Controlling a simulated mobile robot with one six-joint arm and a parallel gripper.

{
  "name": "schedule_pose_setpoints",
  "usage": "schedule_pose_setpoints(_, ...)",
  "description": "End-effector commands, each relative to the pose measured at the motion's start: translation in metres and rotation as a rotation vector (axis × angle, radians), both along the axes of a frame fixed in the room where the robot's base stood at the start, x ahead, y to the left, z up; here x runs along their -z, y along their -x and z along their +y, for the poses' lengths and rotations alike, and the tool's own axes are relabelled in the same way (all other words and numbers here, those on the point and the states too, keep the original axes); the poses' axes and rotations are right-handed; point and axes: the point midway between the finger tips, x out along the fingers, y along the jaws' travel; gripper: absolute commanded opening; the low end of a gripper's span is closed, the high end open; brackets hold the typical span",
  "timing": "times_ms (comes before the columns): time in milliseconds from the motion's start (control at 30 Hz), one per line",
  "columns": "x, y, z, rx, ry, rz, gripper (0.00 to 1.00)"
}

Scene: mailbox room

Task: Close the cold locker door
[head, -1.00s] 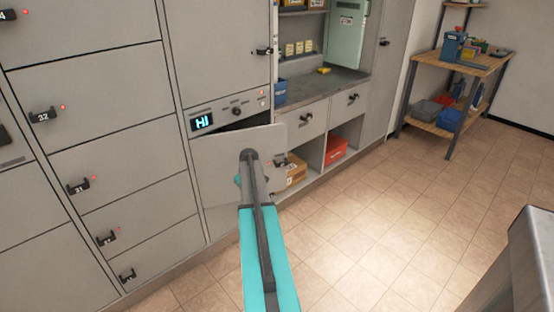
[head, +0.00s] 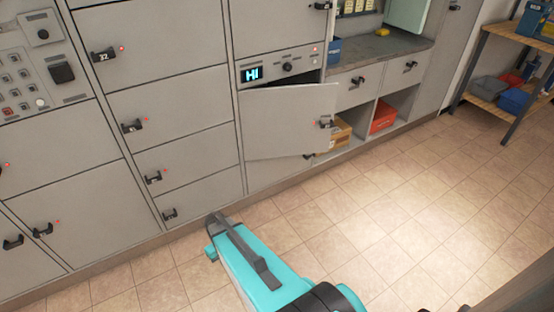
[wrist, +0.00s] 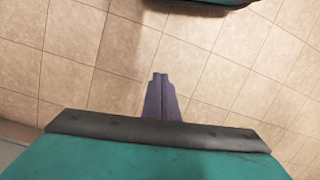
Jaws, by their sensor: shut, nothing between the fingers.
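The cold locker door (head: 287,122) is a plain grey panel with a black handle (head: 325,123) at its right edge. It stands ajar in the head view, hinged on the left, with a dark gap along its top under the lit display (head: 252,74). My gripper (wrist: 159,76) shows in the wrist view, its dark fingers together and empty over the tiled floor. The door is not recognisable in the wrist view. In the head view my teal arm is low, below the door and apart from it in the picture; the fingers cannot be made out there.
Closed grey lockers (head: 165,85) fill the wall to the left. Right of the door are a counter (head: 375,55) and open cubbies with a cardboard box (head: 338,135) and a red bin (head: 383,117). A wooden shelf unit (head: 485,97) stands far right. The tiled floor (head: 400,200) in front is clear.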

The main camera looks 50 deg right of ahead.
Motion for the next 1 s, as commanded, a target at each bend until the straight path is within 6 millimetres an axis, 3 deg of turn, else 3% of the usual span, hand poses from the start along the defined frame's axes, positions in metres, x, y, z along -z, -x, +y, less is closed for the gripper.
schedule_pose_setpoints(33,0.004,0.022,0.021,-0.015,-0.004,0.031,0.0)
schedule_pose_setpoints(200,0.016,0.083,0.072,-0.043,-0.002,0.13,0.0)
schedule_pose_setpoints(400,0.021,0.149,0.11,-0.073,0.016,0.232,0.0)
schedule_pose_setpoints(500,0.021,0.17,0.12,-0.081,0.027,0.264,0.0)
schedule_pose_setpoints(667,0.022,0.186,0.126,-0.087,0.035,0.287,0.0)
schedule_pose_setpoints(1000,0.022,0.186,0.126,-0.087,0.036,0.289,0.0)
